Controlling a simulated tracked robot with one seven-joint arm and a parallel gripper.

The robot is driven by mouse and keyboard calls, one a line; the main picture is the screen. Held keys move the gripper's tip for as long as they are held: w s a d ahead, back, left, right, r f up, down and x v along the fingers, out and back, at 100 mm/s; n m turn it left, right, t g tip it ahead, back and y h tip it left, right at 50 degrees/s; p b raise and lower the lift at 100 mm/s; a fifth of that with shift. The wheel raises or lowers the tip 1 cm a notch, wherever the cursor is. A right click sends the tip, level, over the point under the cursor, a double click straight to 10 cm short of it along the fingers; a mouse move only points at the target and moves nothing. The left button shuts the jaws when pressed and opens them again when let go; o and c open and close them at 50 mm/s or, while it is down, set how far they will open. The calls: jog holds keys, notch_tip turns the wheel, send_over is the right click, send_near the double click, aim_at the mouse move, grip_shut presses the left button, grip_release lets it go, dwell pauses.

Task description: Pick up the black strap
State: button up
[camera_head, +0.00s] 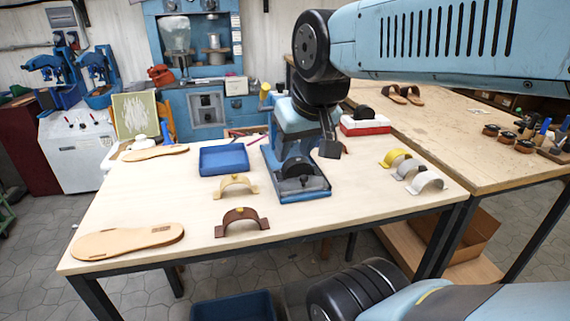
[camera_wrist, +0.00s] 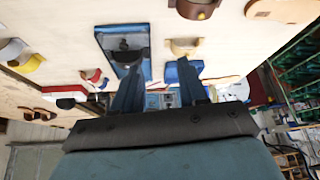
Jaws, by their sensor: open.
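A black arched piece that looks like a strap (camera_head: 298,168) sits in a blue fixture (camera_head: 318,195) on the light wooden table. It also shows in the wrist view (camera_wrist: 124,44), where the fixture (camera_wrist: 104,38) lies ahead of one finger. A second dark arched piece (camera_head: 364,112) rests on a red and white box (camera_head: 365,128) farther back. My gripper (camera_head: 314,146) hangs above the table, behind and above the fixture, with one fingertip clear in the head view. In the wrist view my gripper (camera_wrist: 157,72) has its two fingers wide apart with nothing between them.
A beige strap (camera_head: 235,184), a brown strap (camera_head: 243,221) and a blue tray (camera_head: 224,159) are left of the fixture. Yellow, grey and white straps (camera_head: 424,181) stand at the right. Sandal soles (camera_head: 128,241) lie at the left. Bare tabletop separates the fixture from the right-hand straps.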

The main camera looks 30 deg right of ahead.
jog(key=shift+o, duration=1.4)
jog(key=shift+w+r, duration=0.1)
jog(key=shift+w, duration=0.05)
jog(key=shift+o, duration=0.8)
jog(key=shift+w+d+r+m, duration=0.2)
jog(key=shift+w+m, duration=0.1)
jog(key=shift+m, duration=0.3)
jog(key=o, duration=0.4)
jog(key=w+m, duration=0.1)
jog(key=m, duration=0.1)
jog(key=w+d+m+g, duration=0.1)
jog(key=m, duration=0.1)
jog(key=w+r+m, duration=0.1)
jog(key=w, duration=0.1)
jog(key=shift+d+m, duration=0.3)
jog(key=shift+m, duration=0.1)
jog(key=m+g, duration=0.5)
jog(key=m, duration=1.7)
send_over(298, 158)
notch_tip(298, 158, down, 2)
jog(key=f, duration=0.7)
jog(key=shift+w+d+f, duration=0.15)
jog(key=shift+d+f, duration=0.1)
jog(key=shift+d, duration=0.05)
jog(key=shift+a+f, duration=0.15)
jog(key=shift+f, duration=1.4)
jog(key=shift+a+f, duration=0.1)
jog(key=shift+f, duration=1.4)
